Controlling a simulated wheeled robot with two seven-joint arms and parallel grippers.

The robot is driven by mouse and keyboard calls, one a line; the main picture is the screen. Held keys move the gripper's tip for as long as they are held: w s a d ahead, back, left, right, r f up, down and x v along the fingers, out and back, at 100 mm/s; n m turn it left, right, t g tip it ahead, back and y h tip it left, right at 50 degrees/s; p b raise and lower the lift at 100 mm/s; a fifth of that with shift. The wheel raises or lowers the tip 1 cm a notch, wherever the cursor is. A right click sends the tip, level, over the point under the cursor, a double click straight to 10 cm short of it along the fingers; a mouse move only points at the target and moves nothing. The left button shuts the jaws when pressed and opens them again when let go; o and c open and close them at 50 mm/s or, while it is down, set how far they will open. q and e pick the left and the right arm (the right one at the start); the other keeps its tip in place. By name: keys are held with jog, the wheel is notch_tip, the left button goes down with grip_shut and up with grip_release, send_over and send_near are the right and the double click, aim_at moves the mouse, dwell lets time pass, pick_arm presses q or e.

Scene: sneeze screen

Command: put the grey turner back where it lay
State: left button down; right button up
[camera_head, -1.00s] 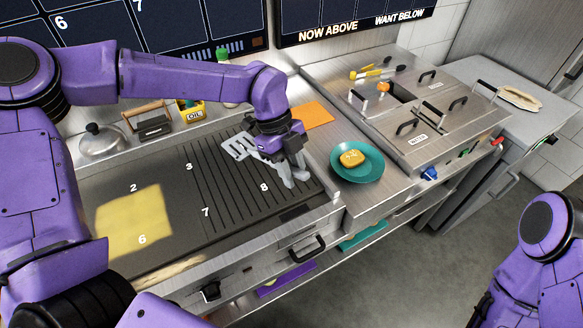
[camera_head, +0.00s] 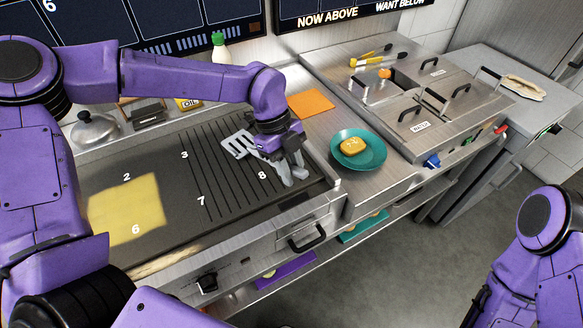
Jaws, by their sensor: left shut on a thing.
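The grey turner (camera_head: 238,144) has a slotted metal head and is held by my left gripper (camera_head: 288,178) above the ridged right part of the griddle (camera_head: 200,160). Its head points to the left and its handle is mostly hidden by the gripper. The left gripper is shut on it, with its fingers pointing down near the number 8. I cannot tell whether the turner touches the griddle. My right arm shows at the right edge, but its gripper is outside the picture.
A teal plate (camera_head: 374,158) with a yellow-topped food piece (camera_head: 353,146) stands right of the griddle. An orange mat (camera_head: 312,102) lies behind. A domed lid (camera_head: 95,130) and a bottle (camera_head: 220,50) stand along the back. Lidded bins (camera_head: 430,105) are at the right.

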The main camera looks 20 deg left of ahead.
pick_arm(q)
jog(key=shift+f+b, duration=0.35)
jog(key=shift+f, duration=0.25)
jog(key=c, duration=0.8)
grip_release()
jog(key=b+v, duration=0.2)
jog(key=v, duration=0.7)
jog(key=shift+a+r, duration=0.1)
jog(key=shift+r, duration=0.1)
jog(key=shift+w+a+r, duration=0.1)
jog(key=shift+a+r, duration=0.1)
jog(key=shift+r, duration=0.35)
jog(key=shift+f, duration=0.1)
